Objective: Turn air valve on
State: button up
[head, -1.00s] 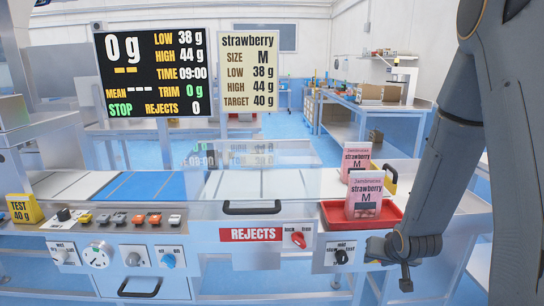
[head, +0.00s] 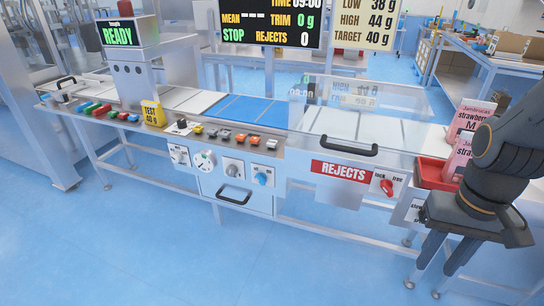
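No control is readable as an air valve at this size. A red knob (head: 387,186) marked lock and free sits right of the REJECTS label (head: 341,172). My gripper (head: 422,289) hangs at the lower right, its two fingers apart and empty, pointing down. It is apart from these knobs. My arm covers part of the rightmost panel, including its knob.
The conveyor bench (head: 320,150) runs across the view. A READY display unit (head: 128,50) and a yellow test block (head: 153,113) stand at left. The blue floor in front is clear.

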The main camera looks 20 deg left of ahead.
aim_at(261, 178)
jog(key=u, duration=0.85)
jog(key=k, duration=0.15)
jog(key=u, duration=0.6)
jog(key=i, duration=0.2)
jog(key=z, duration=0.3)
